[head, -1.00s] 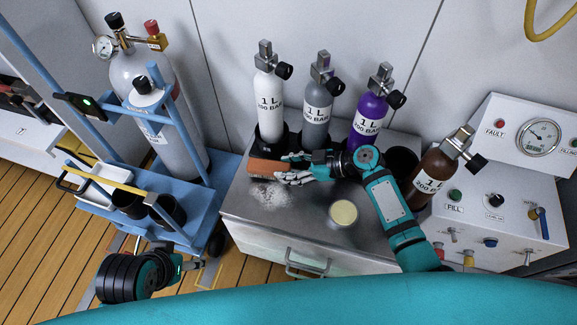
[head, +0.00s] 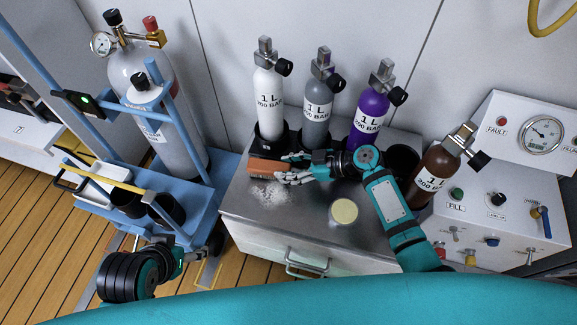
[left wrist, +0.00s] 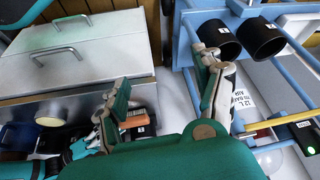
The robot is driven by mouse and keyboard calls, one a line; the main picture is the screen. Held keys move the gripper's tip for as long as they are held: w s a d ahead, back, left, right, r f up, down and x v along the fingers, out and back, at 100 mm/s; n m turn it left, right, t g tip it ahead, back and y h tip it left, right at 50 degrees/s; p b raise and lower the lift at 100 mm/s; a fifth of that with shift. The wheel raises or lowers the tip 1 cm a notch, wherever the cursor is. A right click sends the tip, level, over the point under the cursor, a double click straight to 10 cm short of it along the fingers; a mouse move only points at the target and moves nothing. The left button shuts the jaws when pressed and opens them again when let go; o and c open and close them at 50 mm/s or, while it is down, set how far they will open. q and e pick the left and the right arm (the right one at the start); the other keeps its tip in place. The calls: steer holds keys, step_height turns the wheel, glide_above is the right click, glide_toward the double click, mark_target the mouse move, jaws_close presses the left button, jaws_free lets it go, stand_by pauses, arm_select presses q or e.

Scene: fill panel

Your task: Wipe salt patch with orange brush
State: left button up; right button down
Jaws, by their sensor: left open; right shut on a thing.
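The orange brush (head: 268,168) lies at the left end of the metal cabinet top, just behind the salt patch. My right gripper (head: 286,167) is shut on it from the right. The white salt patch (head: 269,193) is spread on the cabinet top in front of the brush; some of it may be hidden under the gripper. In the left wrist view the brush (left wrist: 137,118) shows beyond one finger of my left gripper (left wrist: 165,95). My left gripper is open and empty, held low in front of the blue trolley; it also shows in the head view (head: 196,256).
White (head: 270,95), grey (head: 317,105) and purple (head: 371,110) small cylinders stand behind the brush. A brown cylinder (head: 437,170) leans at the right by the fill panel (head: 500,205). A round pale-topped tin (head: 344,211) sits on the cabinet top (head: 300,222). The blue trolley (head: 190,205) stands left.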

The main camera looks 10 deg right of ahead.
arm_select(q)
steer(key=shift+w+d+t+b, duration=0.3)
steer(key=shift+w+t, duration=0.1)
steer(key=shift+w, duration=0.25)
arm_select(e)
steer(key=shift+f, duration=0.3)
